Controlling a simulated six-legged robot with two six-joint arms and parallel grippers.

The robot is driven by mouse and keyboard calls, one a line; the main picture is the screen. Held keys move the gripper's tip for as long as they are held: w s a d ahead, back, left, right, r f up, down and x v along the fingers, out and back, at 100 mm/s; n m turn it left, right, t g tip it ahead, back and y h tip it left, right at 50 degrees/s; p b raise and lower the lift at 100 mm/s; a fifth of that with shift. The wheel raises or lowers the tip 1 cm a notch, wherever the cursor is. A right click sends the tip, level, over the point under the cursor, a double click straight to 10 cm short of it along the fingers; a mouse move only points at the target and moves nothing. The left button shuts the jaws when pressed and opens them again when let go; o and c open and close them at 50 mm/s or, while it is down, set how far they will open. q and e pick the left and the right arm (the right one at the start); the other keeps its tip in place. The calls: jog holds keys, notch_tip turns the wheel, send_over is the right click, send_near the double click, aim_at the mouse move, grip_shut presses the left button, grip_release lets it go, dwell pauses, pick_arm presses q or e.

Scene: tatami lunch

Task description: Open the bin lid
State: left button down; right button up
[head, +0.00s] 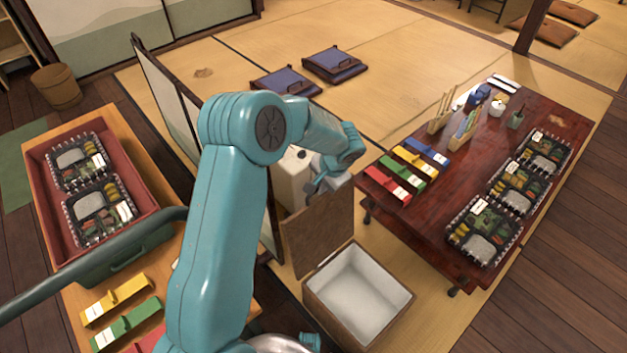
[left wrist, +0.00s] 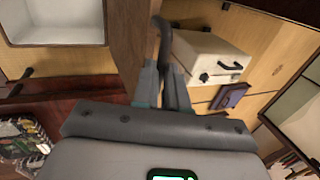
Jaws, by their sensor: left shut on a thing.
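The bin (head: 396,310) stands on the floor between the two tables. It is a brown box with a white inside, and it looks empty. Its brown lid (head: 318,235) stands up steeply at the bin's back edge, so the bin's mouth is uncovered. My left gripper (head: 318,184) is at the lid's upper part. In the left wrist view, its fingers (left wrist: 165,88) are shut on the dark handle (left wrist: 165,38) on the lid's face (left wrist: 128,45). The bin's white inside (left wrist: 58,22) shows at upper left there. My right gripper is not in view.
A low red-brown table (head: 430,205) with lunch boxes (head: 482,230) is to the right. A wooden table (head: 110,125) with a red tray (head: 160,190) is at left. A white box (head: 288,178) stands behind the lid, near a folding screen (head: 165,105). Cushions (head: 333,64) lie farther back.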

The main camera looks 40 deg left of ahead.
pick_arm(q)
jog(key=d, duration=0.3)
jog(key=d+b, duration=0.1)
jog(key=d, duration=0.1)
jog(key=shift+s+d, duration=0.1)
jog(key=shift+s, duration=0.2)
jog(key=c, duration=1.2)
grip_release()
jog(key=shift+o, duration=0.2)
jog(key=shift+w, duration=0.1)
jog(key=p+v, duration=0.4)
jog(key=v, duration=1.2)
jog(key=shift+r, duration=0.2)
